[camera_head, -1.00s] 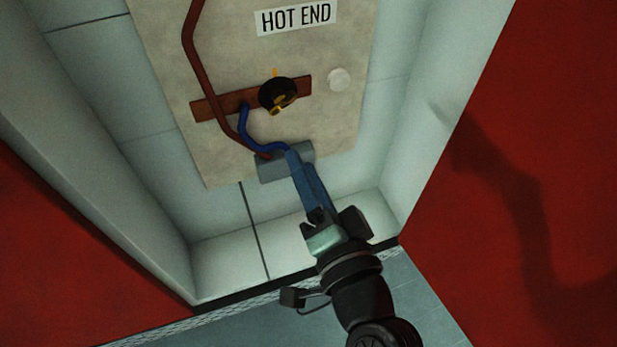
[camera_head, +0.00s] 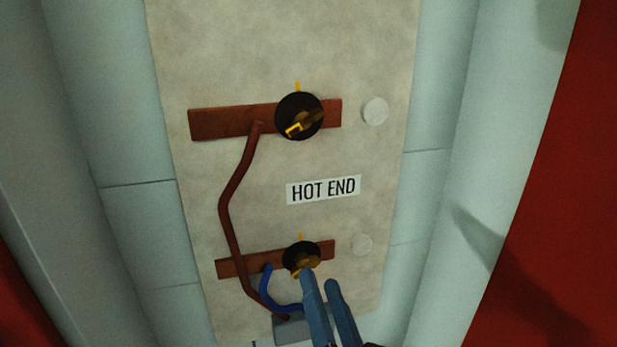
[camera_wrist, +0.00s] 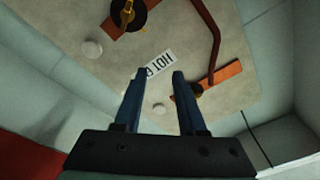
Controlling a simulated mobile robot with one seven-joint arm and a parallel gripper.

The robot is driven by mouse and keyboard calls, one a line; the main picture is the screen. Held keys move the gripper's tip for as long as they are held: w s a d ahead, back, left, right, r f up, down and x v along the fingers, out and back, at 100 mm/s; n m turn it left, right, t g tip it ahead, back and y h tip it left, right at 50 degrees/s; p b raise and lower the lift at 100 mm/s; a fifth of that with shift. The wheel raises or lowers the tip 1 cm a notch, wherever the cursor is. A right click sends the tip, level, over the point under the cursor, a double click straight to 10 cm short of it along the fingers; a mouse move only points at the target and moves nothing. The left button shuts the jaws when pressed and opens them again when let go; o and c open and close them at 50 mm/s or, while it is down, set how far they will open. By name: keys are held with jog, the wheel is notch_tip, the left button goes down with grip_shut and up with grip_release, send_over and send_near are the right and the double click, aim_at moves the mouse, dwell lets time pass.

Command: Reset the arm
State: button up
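My gripper (camera_head: 322,280) shows at the bottom of the head view as two blue fingers with a gap between them. In the wrist view the fingers (camera_wrist: 160,74) are also apart, with nothing between them but the panel behind. In the head view the left fingertip overlaps the lower edge of the lower black knob (camera_head: 301,256); I cannot tell whether it touches. In the wrist view that knob (camera_wrist: 194,91) lies beside the right finger, outside the gap. The rest of my arm is out of the head view.
A pale panel (camera_head: 365,60) carries a "HOT END" label (camera_head: 323,189), an upper knob (camera_head: 299,116) on a copper bar (camera_head: 215,124), and two white discs. A brown pipe (camera_head: 229,200) and a blue cable (camera_head: 267,290) run to a grey block (camera_head: 290,330). Pale walls flank the panel.

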jog(key=s+a+r+n+t+h+p, duration=0.1)
jog(key=r+p, duration=0.9)
jog(key=r, duration=1.6)
jog(key=s+a+r+n+t+h+p, duration=0.1)
jog(key=s+r+n+t+h+p, duration=0.2)
jog(key=r, duration=2.4)
jog(key=s+n+t+p, duration=0.1)
jog(key=t+p, duration=0.3)
jog(key=p, duration=0.4)
jog(key=shift+s+n, duration=0.4)
jog(key=shift+s, duration=0.4)
